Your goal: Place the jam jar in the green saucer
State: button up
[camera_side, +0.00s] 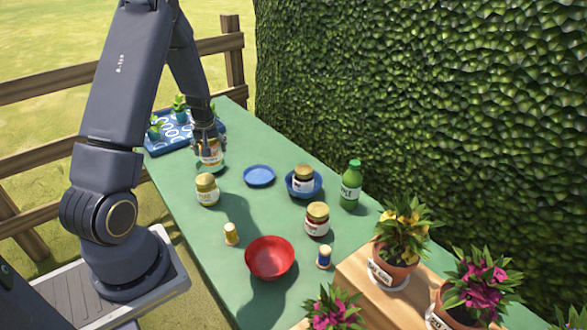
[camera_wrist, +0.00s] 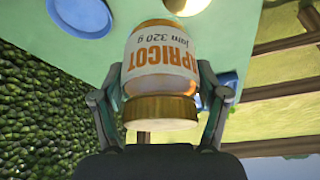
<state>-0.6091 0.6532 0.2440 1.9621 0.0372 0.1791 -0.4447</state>
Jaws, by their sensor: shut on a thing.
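My gripper (camera_side: 208,143) is shut on an apricot jam jar (camera_side: 210,158) at the far left part of the table. In the wrist view, the fingers (camera_wrist: 160,103) clasp both sides of the apricot jam jar (camera_wrist: 158,60), whose gold lid is toward the palm. The jar looks upright; I cannot tell whether its base touches the table. A flat blue saucer (camera_side: 259,176) lies empty to the right of the held jar.
A yellow-lidded jar (camera_side: 207,189) stands close in front of the held jar. Another jar (camera_side: 317,220), a red bowl (camera_side: 270,258) and a green bottle (camera_side: 351,184) stand nearby. A blue patterned tray (camera_side: 166,141) is behind my gripper. Potted flowers (camera_side: 402,238) fill the near right.

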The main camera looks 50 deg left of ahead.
jog(key=s+a+n, duration=0.2)
jog(key=s+a, duration=0.3)
send_over(211, 169)
notch_tip(211, 169, down, 9)
jog(key=shift+f, duration=0.15)
jog(key=shift+w+a+f, duration=0.1)
jog(key=shift+a+f, duration=0.1)
jog(key=shift+f, duration=1.55)
jog(key=shift+f, duration=0.15)
jog(key=o, duration=1.6)
jog(key=shift+g, duration=0.3)
